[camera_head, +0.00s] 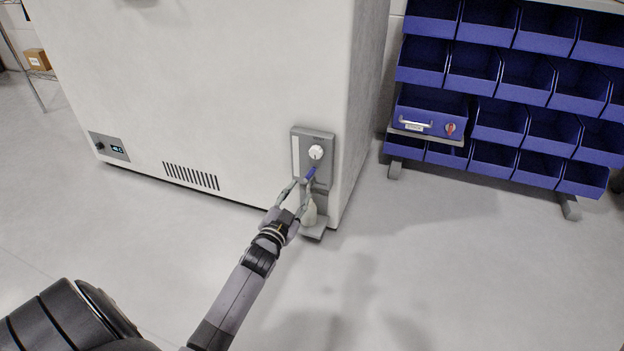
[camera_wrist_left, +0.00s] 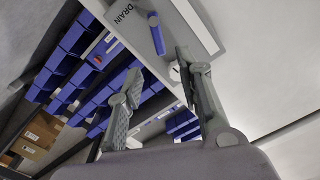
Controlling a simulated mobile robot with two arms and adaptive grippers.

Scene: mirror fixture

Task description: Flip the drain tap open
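The drain tap has a blue lever (camera_head: 310,174) and a round white knob (camera_head: 316,152) on a grey panel (camera_head: 325,143) low on the white cabinet's right side. The lever slants down and left from the knob. In the left wrist view the blue lever (camera_wrist_left: 156,34) shows beyond the fingertips, beside the DRAIN lettering (camera_wrist_left: 123,14). My left gripper (camera_head: 300,184) is open in front of the panel, fingertips at the lever's lower end. The wrist view shows the left gripper's fingers (camera_wrist_left: 158,62) apart, with nothing clearly held. Contact with the lever cannot be told. My right gripper is not in view.
The white cabinet (camera_head: 220,80) has a vent (camera_head: 191,176) and a small display (camera_head: 110,146). A small grey ledge (camera_head: 314,233) juts out below the tap. A rack of blue bins (camera_head: 525,75) stands at the right. The floor (camera_head: 450,270) in front is clear.

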